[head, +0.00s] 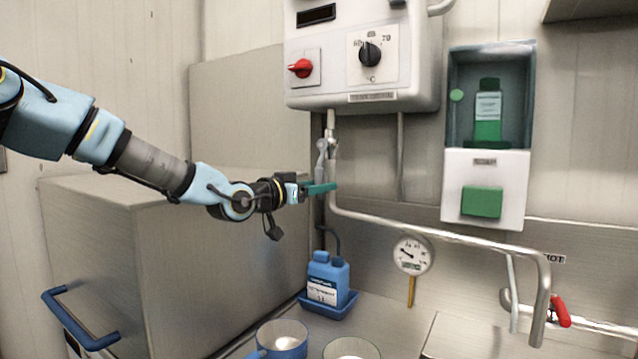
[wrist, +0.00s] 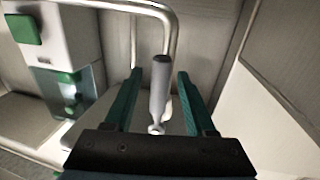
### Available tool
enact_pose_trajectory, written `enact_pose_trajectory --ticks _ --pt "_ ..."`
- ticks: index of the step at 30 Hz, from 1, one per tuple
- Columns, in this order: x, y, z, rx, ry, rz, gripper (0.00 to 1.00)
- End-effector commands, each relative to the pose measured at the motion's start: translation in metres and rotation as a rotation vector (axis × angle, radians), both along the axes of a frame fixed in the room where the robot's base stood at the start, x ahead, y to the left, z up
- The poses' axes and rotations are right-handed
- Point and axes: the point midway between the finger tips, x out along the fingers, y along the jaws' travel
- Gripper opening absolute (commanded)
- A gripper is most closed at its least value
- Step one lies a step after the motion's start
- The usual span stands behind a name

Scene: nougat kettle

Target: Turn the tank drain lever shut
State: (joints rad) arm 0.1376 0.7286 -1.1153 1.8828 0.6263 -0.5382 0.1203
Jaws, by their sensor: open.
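A grey lever (head: 321,158), which looks like the tank drain lever, hangs on the pipe fitting under the white wall heater (head: 362,60). In the wrist view the lever (wrist: 159,88) stands between the two green fingers, with a gap on each side. My gripper (head: 322,188) is open at the lever's lower end in the head view; its fingers also show in the wrist view (wrist: 158,74). They do not visibly pinch the lever. The lower end of the lever is partly hidden by the gripper in the head view.
A blue jug (head: 327,278) and blue mug (head: 281,340) stand below. A steel cabinet (head: 160,260) is at left; a soap dispenser (head: 486,190) at right.

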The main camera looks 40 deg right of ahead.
Motion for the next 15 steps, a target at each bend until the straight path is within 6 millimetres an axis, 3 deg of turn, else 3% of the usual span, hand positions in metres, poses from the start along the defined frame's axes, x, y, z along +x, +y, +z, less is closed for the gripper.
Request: enact_pose_trajectory --ticks 10,15 --pt "0.0004 -0.0037 -0.0009 0.002 -0.001 0.001 0.56" --pt "0.0003 -0.0036 -0.0008 0.001 -0.001 0.0 0.38"
